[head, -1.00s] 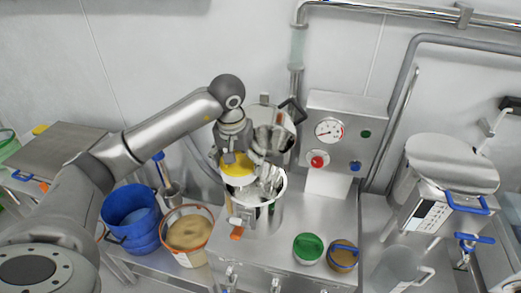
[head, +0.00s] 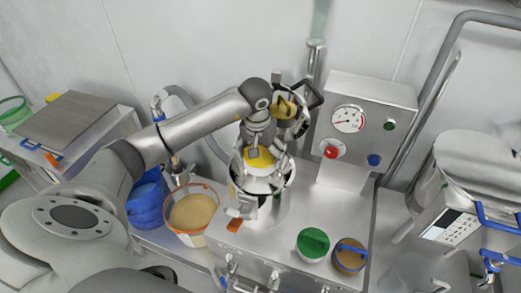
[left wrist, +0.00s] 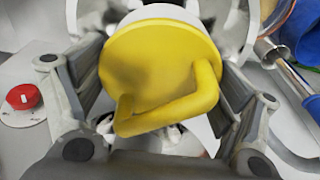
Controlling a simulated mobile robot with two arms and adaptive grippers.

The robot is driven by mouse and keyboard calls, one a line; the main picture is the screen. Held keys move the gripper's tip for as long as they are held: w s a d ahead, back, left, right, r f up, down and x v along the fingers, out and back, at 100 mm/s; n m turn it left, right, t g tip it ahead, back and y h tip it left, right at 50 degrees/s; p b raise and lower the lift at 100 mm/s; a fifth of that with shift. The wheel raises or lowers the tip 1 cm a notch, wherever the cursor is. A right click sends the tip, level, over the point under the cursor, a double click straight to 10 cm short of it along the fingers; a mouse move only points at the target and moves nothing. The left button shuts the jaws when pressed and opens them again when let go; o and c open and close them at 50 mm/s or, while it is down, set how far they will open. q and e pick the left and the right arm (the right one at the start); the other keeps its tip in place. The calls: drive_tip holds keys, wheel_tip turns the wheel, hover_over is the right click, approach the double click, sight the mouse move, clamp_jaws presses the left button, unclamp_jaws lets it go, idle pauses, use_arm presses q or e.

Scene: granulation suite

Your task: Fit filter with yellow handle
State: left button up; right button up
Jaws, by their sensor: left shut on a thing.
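The filter's yellow disc (head: 262,158) with its bar handle is held over the steel vessel (head: 262,187), within the outline of its open round mouth. My left gripper (head: 257,146) is above it and shut on it. In the left wrist view, the yellow disc (left wrist: 150,62) and handle fill the space between the two fingers. The filter's underside is hidden, so I cannot tell whether it touches the vessel. The vessel's round lid (head: 290,112) stands open behind, with a yellow patch on its shiny face. My right gripper is out of view.
A control box (head: 365,125) with gauge and red knob stands right of the vessel. A green-lidded jar (head: 313,244) and a brown jar (head: 349,256) are on the bench in front. An orange-rimmed powder bucket (head: 192,212) and blue buckets (head: 145,205) are at left.

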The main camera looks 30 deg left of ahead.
sight(261, 162)
use_arm(q)
drive_tip(key=shift+f+b, duration=0.35)
drive_tip(key=shift+f, duration=0.85)
drive_tip(key=shift+f+b, duration=0.45)
drive_tip(key=shift+f, duration=0.15)
wheel_tip(261, 162, down, 2)
drive_tip(key=shift+f+b, duration=0.1)
drive_tip(key=shift+b, duration=0.4)
drive_tip(key=shift+f, duration=0.3)
drive_tip(key=shift+f+b, duration=0.65)
drive_tip(key=shift+f, duration=0.05)
drive_tip(key=shift+f+b, duration=1.7)
drive_tip(key=shift+b, duration=0.1)
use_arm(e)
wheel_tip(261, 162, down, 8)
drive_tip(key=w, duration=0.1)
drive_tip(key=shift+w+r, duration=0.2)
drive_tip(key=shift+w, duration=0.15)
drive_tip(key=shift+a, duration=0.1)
